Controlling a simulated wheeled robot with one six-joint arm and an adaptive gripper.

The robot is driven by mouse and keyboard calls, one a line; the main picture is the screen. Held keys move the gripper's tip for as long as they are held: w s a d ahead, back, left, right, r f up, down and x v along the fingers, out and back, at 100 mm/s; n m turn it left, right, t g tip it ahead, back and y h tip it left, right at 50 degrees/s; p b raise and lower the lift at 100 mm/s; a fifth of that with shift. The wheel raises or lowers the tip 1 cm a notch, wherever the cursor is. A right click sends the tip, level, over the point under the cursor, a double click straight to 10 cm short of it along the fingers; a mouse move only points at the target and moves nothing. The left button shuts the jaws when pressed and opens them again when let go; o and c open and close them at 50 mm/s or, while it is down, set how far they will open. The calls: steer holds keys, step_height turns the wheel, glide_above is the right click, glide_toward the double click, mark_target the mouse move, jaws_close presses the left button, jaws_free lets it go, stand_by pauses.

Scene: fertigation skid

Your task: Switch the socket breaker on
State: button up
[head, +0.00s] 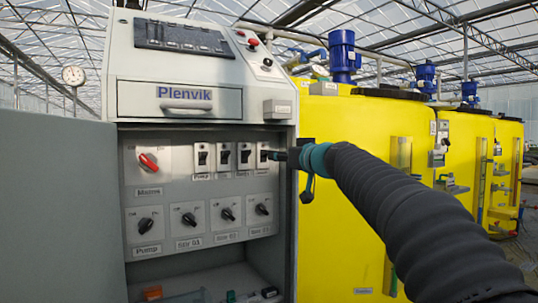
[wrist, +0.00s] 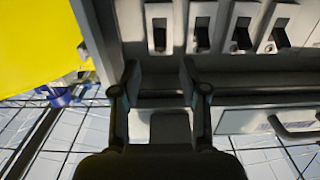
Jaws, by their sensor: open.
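A row of several breakers with black levers sits in the upper right of the open grey cabinet's panel. In the head view they run from the left one (head: 202,157) to the right one (head: 264,155), which my gripper partly covers. Their labels are too blurred to say surely which is the socket breaker. My gripper (head: 279,156) is in front of the row's right end. The wrist view is turned over: the gripper (wrist: 160,82) is open and empty there, with the nearest breaker (wrist: 160,30) beyond its fingertips. I see no contact. Lever positions are hard to tell.
A red rotary switch (head: 148,162) sits left of the breakers, with black knobs (head: 189,219) below. A drawer-like front with a handle (head: 186,105) is above. The cabinet door (head: 55,210) stands open at left. Yellow tanks (head: 350,130) stand at right, behind my arm.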

mark_target(263, 156)
steer(key=p+x, duration=0.2)
steer(key=x, duration=0.5)
steer(key=shift+a, duration=0.15)
steer(key=shift+w, duration=0.15)
jaws_close()
